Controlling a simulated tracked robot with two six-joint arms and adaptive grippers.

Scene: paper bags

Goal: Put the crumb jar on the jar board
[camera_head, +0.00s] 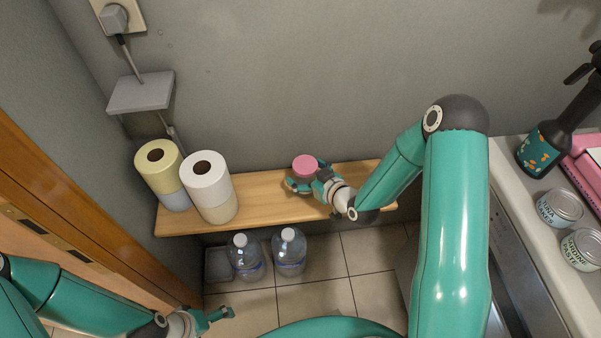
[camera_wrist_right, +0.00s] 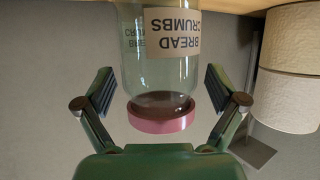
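The crumb jar (camera_head: 304,167) is a clear jar with a pink lid; it appears upright at the wooden board (camera_head: 262,194) along the wall. In the right wrist view the jar (camera_wrist_right: 158,80) appears upside down, with a "BREAD CRUMBS" label and dark contents showing near the lid. My right gripper (camera_head: 307,176) is open around the jar, one finger on each side; the right wrist view shows gaps between both fingers and the glass. My left gripper (camera_head: 222,314) is low at the lower left, away from the jar; its opening is unclear. No separately marked jar board shows.
Two stacks of paper rolls (camera_head: 208,185) (camera_head: 162,175) stand on the board's left part. Two water bottles (camera_head: 289,251) (camera_head: 245,257) stand on the tiled floor below. A counter at right holds tins (camera_head: 559,207) and a dark bottle (camera_head: 545,146). Bare board lies between rolls and jar.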

